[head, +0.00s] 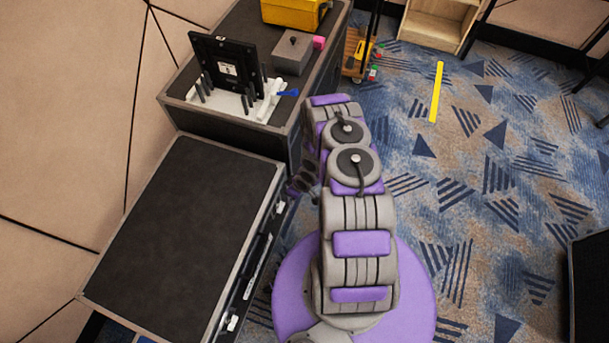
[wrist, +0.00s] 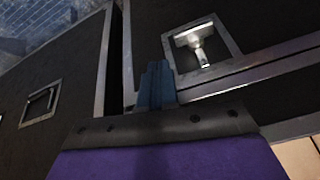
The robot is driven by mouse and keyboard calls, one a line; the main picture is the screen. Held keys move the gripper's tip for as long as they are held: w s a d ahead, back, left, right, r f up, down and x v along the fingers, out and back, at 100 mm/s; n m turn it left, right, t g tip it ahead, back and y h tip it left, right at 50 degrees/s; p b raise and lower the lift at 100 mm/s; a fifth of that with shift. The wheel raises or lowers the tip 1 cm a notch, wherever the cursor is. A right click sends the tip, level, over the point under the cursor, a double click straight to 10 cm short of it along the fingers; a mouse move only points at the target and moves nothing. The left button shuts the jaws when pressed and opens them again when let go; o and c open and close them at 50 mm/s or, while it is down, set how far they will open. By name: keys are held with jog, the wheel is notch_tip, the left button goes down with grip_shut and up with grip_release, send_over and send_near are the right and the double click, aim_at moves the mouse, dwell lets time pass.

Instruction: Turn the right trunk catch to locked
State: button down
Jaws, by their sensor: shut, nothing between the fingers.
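The trunk (head: 185,240) is a black case with metal edges, lid down, left of my arm in the head view. The right catch (head: 280,207) is a small light spot at the far end of its front side. In the wrist view the catch (wrist: 200,45) is a bright metal T-shaped piece in a square recessed plate, just above the lid seam. My gripper (wrist: 155,78) is shut and empty, its fingertips left of and below the catch, apart from it in the picture. In the head view my gripper (head: 304,183) is partly hidden by my arm.
The other catch (head: 232,322) is at the trunk's near end. A second black case (head: 180,88) stands beyond the trunk, carrying a black panel (head: 225,68), a grey box (head: 292,52) and a yellow case (head: 295,12). Patterned carpet (head: 480,200) is open to the right.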

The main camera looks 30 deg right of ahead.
jog(key=w+d+r, duration=0.1)
jog(key=d+r, duration=0.2)
jog(key=d, duration=0.4)
jog(key=shift+w+d+r+p, duration=0.25)
jog(key=shift+w+r+p, duration=0.05)
jog(key=shift+w, duration=0.1)
